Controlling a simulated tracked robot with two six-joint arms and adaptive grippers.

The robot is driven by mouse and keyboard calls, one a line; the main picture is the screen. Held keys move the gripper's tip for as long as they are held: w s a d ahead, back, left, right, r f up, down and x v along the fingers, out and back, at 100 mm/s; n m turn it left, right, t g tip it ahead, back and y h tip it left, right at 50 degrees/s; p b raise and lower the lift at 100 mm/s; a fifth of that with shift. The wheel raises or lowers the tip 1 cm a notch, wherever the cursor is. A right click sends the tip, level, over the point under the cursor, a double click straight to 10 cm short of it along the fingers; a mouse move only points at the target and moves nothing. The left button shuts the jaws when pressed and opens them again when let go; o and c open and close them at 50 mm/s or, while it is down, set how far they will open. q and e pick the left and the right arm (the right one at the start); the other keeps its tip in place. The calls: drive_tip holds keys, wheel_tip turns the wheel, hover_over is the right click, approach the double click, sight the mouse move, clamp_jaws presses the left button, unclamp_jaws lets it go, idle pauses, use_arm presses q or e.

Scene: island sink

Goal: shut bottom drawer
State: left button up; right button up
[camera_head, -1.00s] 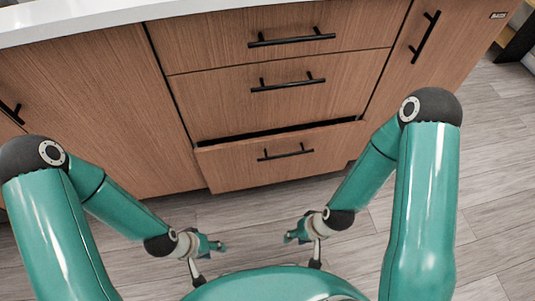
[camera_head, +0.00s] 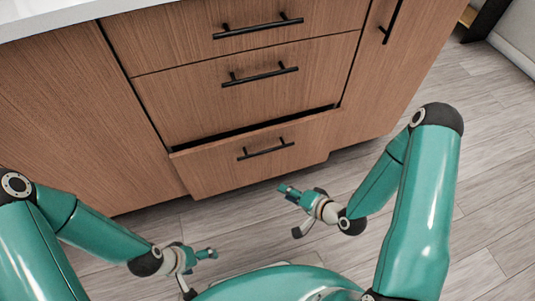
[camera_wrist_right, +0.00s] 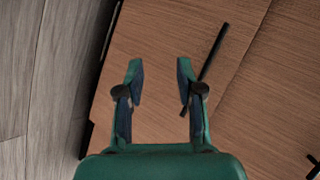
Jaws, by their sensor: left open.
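The bottom drawer (camera_head: 225,172) has a brown wood front with a black bar handle (camera_head: 265,149). It stands slightly open, with a dark gap along its top edge. In the right wrist view, its front (camera_wrist_right: 155,110) fills the middle, and its handle (camera_wrist_right: 213,54) lies just right of the fingers. My right gripper (camera_head: 290,210) is open and empty, in front of and below the drawer front; its spread fingers (camera_wrist_right: 160,65) point at the wood, apparently without touching. My left gripper (camera_head: 201,274) is open and empty, lower left, away from the drawer.
The middle drawer (camera_head: 185,105) and top drawer (camera_head: 170,40) above look shut, each with a black handle. Cabinet doors flank them, under a white countertop (camera_head: 50,18). Grey plank floor (camera_head: 490,150) is clear at the right. A dark object stands at the far upper right.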

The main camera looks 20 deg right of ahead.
sight(264, 151)
drive_tip(key=w+d+r+m+t+b, duration=0.1)
drive_tip(key=d+r+m+t, duration=0.3)
drive_tip(key=t, duration=0.1)
drive_tip(key=shift+y, duration=0.4)
drive_tip(key=b+x, duration=0.3)
drive_tip(key=x, duration=1.3)
drive_tip(key=shift+w+a+f+b, duration=0.2)
drive_tip(key=shift+a+b, duration=0.15)
drive_tip(key=shift+g, duration=0.3)
clamp_jaws()
drive_tip(key=shift+s, duration=0.1)
